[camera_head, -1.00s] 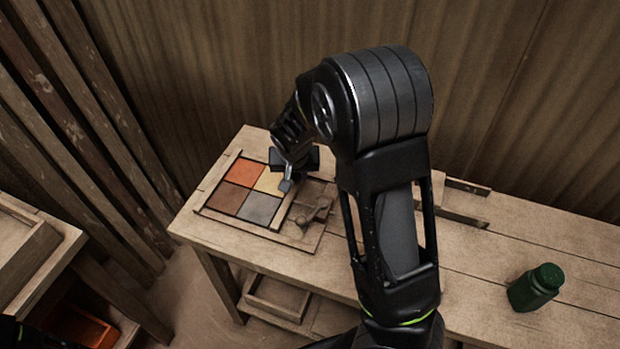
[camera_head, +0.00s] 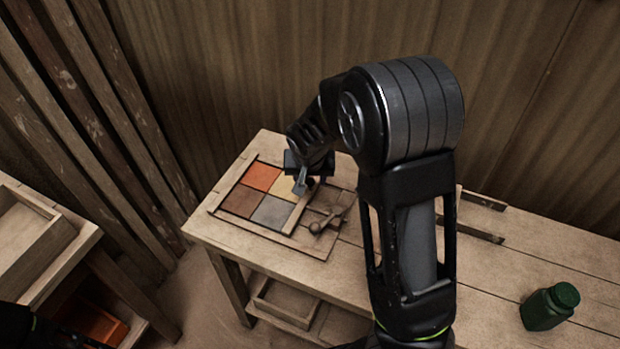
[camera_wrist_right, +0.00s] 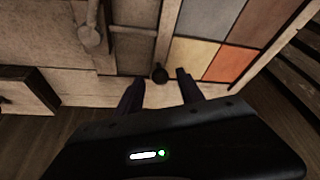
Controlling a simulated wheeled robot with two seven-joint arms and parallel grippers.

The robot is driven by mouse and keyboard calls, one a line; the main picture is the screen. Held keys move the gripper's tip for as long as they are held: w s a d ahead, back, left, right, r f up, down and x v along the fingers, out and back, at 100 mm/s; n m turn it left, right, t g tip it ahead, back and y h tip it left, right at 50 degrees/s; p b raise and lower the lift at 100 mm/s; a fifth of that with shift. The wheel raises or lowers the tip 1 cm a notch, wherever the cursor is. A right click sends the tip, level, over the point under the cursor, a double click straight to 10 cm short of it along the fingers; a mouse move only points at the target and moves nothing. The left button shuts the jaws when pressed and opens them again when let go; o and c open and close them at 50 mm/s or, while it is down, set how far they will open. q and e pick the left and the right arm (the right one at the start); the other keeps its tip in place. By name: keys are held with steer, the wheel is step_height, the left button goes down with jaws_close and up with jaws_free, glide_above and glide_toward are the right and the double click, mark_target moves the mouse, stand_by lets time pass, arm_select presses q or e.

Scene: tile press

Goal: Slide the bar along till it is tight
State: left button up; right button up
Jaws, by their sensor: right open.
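The wooden press frame (camera_head: 222,192) lies on the bench and holds an orange tile (camera_head: 262,177), a brown tile (camera_head: 243,201), a grey tile (camera_head: 272,212) and a cream tile (camera_head: 284,188). The light wooden bar (camera_head: 294,219) runs along the right side of the tiles; it also shows in the right wrist view (camera_wrist_right: 166,35). A dark round knob (camera_wrist_right: 160,73) is at the bar's near end there. My right gripper (camera_wrist_right: 159,88) is open, its fingers either side of the knob and apart from it. My left gripper is not visible.
A wooden handle piece (camera_head: 322,224) sits on the board right of the bar. A green bottle (camera_head: 550,306) stands on the bench (camera_head: 440,295) at right. A wooden tray (camera_head: 30,240) is at left. My right forearm hides part of the bench.

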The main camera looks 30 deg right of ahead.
steer(key=v, duration=0.6)
steer(key=shift+r+p, duration=0.3)
steer(key=shift+p, duration=0.1)
steer(key=shift+s, duration=0.15)
